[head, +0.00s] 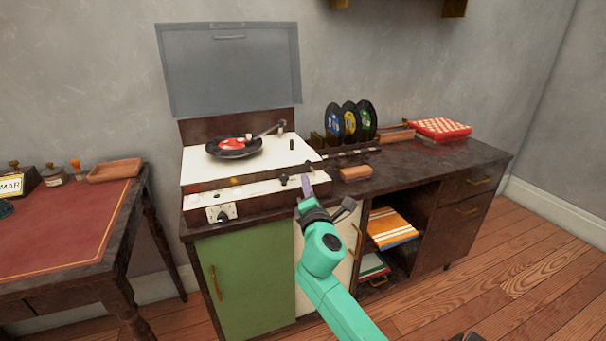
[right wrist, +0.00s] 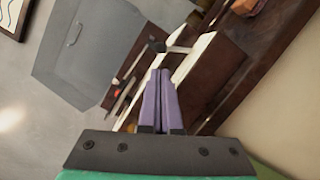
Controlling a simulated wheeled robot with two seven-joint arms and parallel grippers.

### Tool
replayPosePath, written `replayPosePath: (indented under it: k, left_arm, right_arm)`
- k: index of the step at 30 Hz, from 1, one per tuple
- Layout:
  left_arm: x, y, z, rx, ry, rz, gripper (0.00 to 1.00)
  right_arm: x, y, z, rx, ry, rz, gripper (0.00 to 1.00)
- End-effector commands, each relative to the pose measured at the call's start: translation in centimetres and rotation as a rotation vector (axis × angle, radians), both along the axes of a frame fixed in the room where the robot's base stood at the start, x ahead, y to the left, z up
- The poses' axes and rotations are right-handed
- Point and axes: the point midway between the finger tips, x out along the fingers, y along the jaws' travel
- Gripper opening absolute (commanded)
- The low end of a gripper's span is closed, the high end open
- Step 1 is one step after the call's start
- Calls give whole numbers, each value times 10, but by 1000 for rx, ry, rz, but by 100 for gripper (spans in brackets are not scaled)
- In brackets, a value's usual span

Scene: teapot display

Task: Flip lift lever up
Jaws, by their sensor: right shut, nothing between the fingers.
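A record player (head: 196,176) with a white top stands on the dark cabinet, its grey lid (head: 228,68) raised. A black record with a red label (head: 233,146) lies on it, and the tonearm (head: 268,130) reaches over from the right. A small black lever (head: 292,145) stands on the white top right of the record; I cannot tell whether it is the lift lever. My right gripper (head: 306,186) is shut and empty at the player's front right corner. In the right wrist view its purple fingers (right wrist: 160,75) lie together, pointing at the player. My left gripper is out of view.
Upright records (head: 350,121) stand right of the player. A brown block (head: 356,173) lies near the cabinet's front edge, close to my right gripper. A red checkered box (head: 440,129) lies farther right. A red-topped desk (head: 60,228) stands at left.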

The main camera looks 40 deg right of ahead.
Motion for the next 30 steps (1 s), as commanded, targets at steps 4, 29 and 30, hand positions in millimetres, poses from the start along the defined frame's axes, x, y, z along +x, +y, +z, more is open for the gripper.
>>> replayPosePath:
  k: [4, 29, 30]
  left_arm:
    - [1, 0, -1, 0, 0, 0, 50]
    - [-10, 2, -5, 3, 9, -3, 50]
    - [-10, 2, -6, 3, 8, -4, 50]
  right_arm:
    - [24, -15, 3, -1, -1, 0, 0]
    - [38, -25, 8, 48, -15, 1, 0]
    - [38, -25, 8, 52, -17, 1, 0]
